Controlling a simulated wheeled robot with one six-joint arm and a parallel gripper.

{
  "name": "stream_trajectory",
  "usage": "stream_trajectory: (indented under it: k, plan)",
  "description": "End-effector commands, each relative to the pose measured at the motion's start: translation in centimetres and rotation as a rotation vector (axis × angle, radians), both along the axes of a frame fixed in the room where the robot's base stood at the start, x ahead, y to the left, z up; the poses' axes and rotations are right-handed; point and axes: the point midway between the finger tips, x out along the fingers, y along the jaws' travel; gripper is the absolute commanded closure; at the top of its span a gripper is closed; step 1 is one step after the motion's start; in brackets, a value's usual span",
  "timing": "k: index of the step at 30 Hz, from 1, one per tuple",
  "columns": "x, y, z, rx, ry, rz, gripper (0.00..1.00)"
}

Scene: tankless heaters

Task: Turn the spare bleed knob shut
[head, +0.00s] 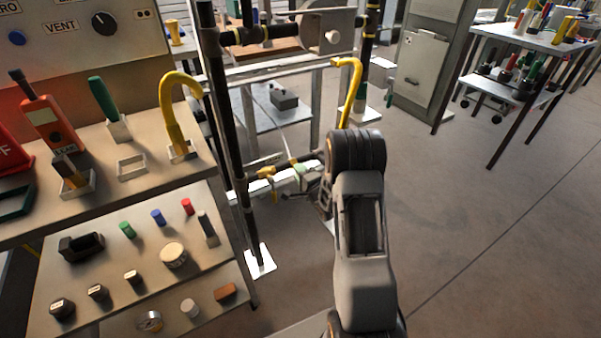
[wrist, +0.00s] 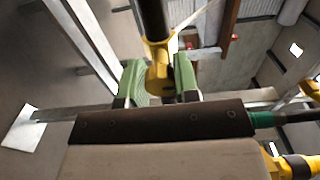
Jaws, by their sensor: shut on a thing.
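In the wrist view the green-padded jaws of my gripper (wrist: 160,85) stand on both sides of a yellow fitting (wrist: 158,76) and are shut on it. It sits at the end of a black pipe (wrist: 152,18); I take it for the bleed knob, but no label shows. In the head view my gripper (head: 301,168) is low at the pipe frame, beside the black cross pipe. Another yellow fitting (head: 266,172) shows on that pipe to the left. The knob's turn angle cannot be made out, and my arm partly hides the area.
A sloped bench (head: 130,250) with knobs, plugs and a gauge stands at the left. Upright black pipes (head: 228,130) and yellow hooked pipes (head: 349,85) rise around my gripper. A grey cabinet (head: 425,60) and a tool cart (head: 530,45) stand behind. The right floor is clear.

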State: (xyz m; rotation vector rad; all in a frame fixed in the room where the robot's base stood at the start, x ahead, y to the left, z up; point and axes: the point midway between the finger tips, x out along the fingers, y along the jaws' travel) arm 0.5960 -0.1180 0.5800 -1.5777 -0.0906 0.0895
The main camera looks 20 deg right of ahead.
Motion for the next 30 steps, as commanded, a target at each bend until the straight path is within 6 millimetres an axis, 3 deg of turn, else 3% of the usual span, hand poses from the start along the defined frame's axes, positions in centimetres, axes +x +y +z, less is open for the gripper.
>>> stream_trajectory:
  k: [12,13,20,30]
  plan:
    - [0.09,-0.11,0.15,0.003,-0.004,-0.003,0.95]
    - [0.08,-0.11,0.14,0.003,-0.004,-0.003,0.68]
    - [0.05,-0.01,0.07,0.003,-0.002,-0.001,0.46]
    - [-0.49,-0.09,0.07,0.004,0.001,-0.001,0.45]
